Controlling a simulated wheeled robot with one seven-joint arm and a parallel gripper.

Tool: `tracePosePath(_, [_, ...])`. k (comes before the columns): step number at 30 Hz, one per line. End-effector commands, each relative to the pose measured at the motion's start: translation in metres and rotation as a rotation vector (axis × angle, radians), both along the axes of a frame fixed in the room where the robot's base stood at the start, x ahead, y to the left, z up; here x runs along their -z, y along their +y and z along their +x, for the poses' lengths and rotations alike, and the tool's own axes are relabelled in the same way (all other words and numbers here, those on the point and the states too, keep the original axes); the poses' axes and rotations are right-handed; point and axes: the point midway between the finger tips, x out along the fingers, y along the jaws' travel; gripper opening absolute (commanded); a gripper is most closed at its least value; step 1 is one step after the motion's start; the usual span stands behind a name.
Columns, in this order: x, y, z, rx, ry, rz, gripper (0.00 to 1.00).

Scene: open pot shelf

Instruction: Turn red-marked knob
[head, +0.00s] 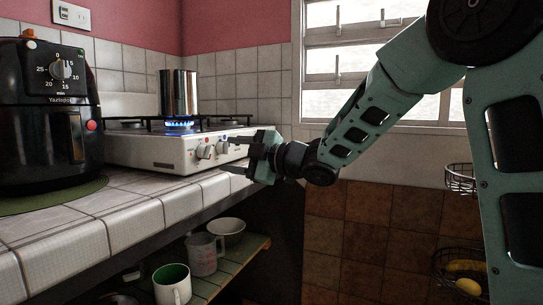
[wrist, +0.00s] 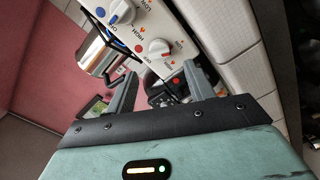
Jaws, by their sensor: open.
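The white stove (head: 165,150) stands on the tiled counter, with knobs on its front panel. My gripper (head: 230,154) is open in front of the panel's right end. Its fingers (wrist: 160,73) are apart, and no knob is visibly gripped.
A metal pot (head: 179,92) stands over a lit blue flame. A black air fryer (head: 45,115) is on the counter at left. Mugs, including a white one (head: 172,287), sit on the shelf below. A wire basket (head: 460,268) hangs at right.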

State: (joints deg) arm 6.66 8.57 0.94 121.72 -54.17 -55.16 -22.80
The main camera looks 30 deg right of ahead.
Motion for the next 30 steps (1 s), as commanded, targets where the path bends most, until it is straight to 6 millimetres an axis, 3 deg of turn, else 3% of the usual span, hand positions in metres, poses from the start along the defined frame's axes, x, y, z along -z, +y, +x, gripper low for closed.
tracePosePath(9, [-0.001,-0.045,-0.059,0.005,0.001,-0.001,0.53])
tracePosePath(15, [0.0,-0.06,-0.082,0.002,0.001,-0.001,0.53])
tracePosePath(30, [0.0,-0.065,-0.089,0.0,0.001,-0.001,0.53])
